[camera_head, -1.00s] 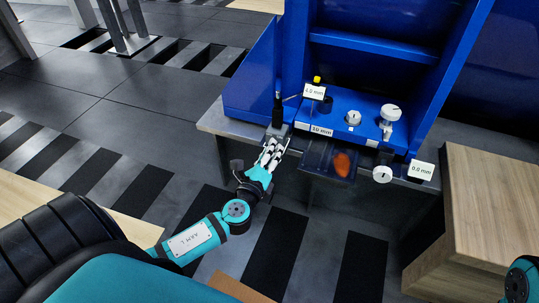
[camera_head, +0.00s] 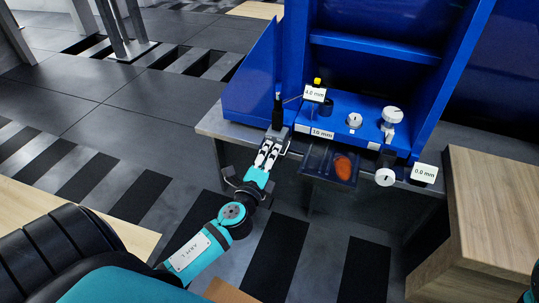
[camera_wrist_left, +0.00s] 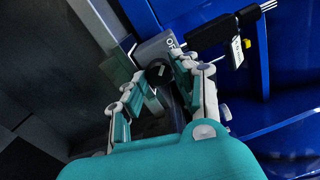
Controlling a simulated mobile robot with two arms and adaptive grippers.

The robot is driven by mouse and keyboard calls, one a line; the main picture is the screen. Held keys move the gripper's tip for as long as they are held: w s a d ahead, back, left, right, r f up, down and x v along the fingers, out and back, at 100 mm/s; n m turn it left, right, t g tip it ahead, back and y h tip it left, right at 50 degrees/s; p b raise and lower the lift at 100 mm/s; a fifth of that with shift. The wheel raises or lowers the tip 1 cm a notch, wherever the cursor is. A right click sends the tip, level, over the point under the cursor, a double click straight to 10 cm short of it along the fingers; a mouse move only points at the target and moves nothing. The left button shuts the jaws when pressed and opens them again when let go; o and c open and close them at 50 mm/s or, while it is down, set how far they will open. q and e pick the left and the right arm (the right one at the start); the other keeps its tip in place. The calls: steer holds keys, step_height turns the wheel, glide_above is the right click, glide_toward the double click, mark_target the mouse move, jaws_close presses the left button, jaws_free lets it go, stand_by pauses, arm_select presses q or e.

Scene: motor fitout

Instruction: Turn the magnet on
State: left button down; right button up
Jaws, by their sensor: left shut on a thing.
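The magnet is a small grey block (camera_head: 279,135) at the left front edge of the blue machine, with a black upright part above it. In the left wrist view the grey block (camera_wrist_left: 153,47) carries a round black knob (camera_wrist_left: 158,73) with a light mark on its face. My left gripper (camera_head: 268,157) is at the front of this block in the head view. In the left wrist view its two fingers (camera_wrist_left: 160,78) are on either side of the knob, shut on it. The far side of the knob is hidden. My right gripper is out of view.
The blue machine (camera_head: 360,45) stands behind, with white dials (camera_head: 392,114) and several size labels. A wooden cabinet (camera_head: 500,210) stands at right.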

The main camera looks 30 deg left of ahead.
arm_select(q)
steer(key=c, duration=1)
jaws_free()
steer(key=shift+s, duration=0.1)
steer(key=v, duration=1.2)
